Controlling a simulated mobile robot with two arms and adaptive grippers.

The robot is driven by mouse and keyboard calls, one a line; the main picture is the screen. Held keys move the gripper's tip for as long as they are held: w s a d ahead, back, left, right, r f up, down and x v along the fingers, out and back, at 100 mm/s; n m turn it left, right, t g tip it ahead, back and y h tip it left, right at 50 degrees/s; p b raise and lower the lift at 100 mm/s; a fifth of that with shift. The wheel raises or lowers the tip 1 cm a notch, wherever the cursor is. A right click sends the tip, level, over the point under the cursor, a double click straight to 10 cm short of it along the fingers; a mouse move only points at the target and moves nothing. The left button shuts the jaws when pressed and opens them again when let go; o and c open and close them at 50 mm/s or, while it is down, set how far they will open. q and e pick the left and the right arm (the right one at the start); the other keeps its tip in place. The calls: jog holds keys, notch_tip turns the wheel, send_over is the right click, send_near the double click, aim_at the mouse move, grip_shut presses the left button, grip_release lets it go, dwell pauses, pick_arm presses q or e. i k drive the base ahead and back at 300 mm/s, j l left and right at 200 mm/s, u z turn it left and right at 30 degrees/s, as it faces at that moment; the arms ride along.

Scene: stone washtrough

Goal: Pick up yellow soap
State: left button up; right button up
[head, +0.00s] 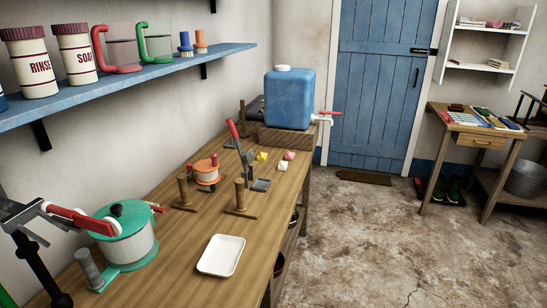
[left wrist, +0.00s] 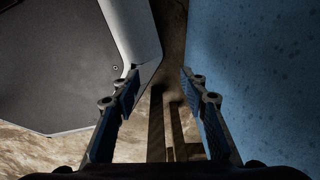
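The yellow soap (head: 262,156) is a small piece on the far part of the wooden counter (head: 185,238). It lies left of a pink soap (head: 289,155) and a pale soap (head: 283,166), in front of the blue water container (head: 290,98). My left gripper shows in the left wrist view (left wrist: 160,88); its two fingers are apart, with nothing between them. The soap is not visible in that view. I cannot make out either gripper in the head view.
A white tray (head: 221,255) lies at the counter's front. A green-lidded crank pot (head: 128,238), an orange-topped spool device (head: 207,171) and a red-handled lever press (head: 240,153) stand on the counter. A blue shelf (head: 150,73) runs above. A blue surface (left wrist: 255,70) is close beside my left fingers.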

aim_at(262, 156)
jog(key=i+l+u, duration=0.15)
jog(key=l, duration=0.25)
jog(key=i+l+u, duration=0.15)
jog(key=l, duration=0.25)
jog(key=l+u, duration=0.15)
jog(key=l, duration=0.3)
jog(key=i+l+u, duration=0.15)
jog(key=l, duration=0.3)
